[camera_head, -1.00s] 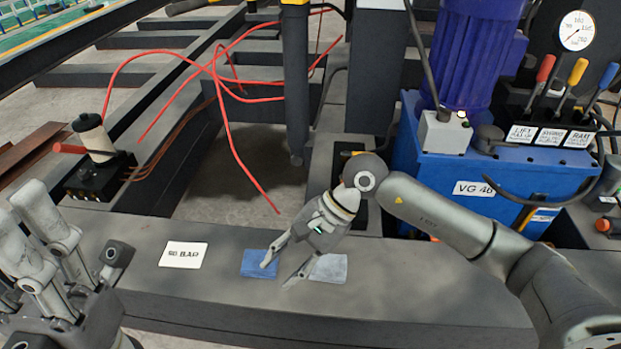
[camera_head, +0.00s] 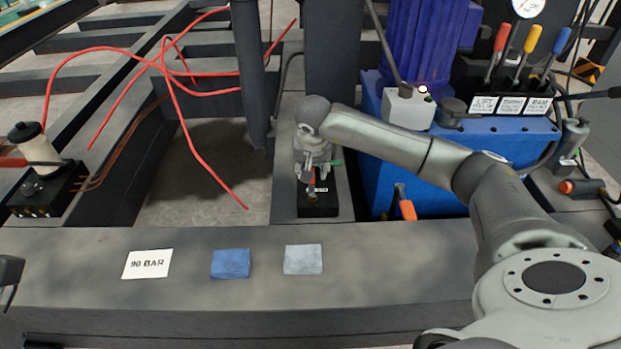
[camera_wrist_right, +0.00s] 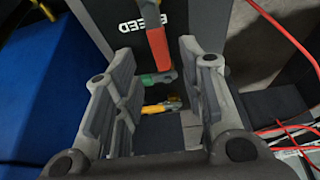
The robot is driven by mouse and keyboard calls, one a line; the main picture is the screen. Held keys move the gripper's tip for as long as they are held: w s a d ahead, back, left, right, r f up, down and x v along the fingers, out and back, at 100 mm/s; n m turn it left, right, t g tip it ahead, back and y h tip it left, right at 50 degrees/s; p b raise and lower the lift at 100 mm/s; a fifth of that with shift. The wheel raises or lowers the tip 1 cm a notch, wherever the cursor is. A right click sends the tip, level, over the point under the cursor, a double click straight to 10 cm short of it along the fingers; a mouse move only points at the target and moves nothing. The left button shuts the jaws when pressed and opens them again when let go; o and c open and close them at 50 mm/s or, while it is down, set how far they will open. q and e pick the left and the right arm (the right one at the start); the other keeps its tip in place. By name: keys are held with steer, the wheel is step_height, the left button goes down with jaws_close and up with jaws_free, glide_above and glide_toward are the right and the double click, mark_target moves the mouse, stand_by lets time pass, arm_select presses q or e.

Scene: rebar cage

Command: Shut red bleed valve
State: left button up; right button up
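The bleed valve is on a dark block (camera_head: 318,208) with a small white label, beyond the beam in the head view. In the right wrist view its red-orange handle (camera_wrist_right: 157,45) reaches down between my fingers, with a green part and a brass-yellow part (camera_wrist_right: 162,106) below it. A label reading like "BLEED" (camera_wrist_right: 125,30) is beside it. My right gripper (camera_head: 314,178) is over the block; the right wrist view shows it open (camera_wrist_right: 158,92), with fingers apart on both sides of the handle. Contact is not visible. Only a dark sliver of my left gripper (camera_head: 9,272) shows at the left edge.
A blue power unit (camera_head: 385,165) stands close to the right of the valve, with an orange-handled part (camera_head: 407,209) low in front. A "90 BAR" card (camera_head: 147,264), a blue cloth (camera_head: 231,263) and a grey cloth (camera_head: 303,259) lie on the beam. Red hoses (camera_head: 185,110) loop at left.

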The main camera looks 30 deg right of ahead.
mark_target(312, 183)
steer(key=shift+b+x, duration=0.65)
steer(key=shift+x, duration=1.4)
jaws_close()
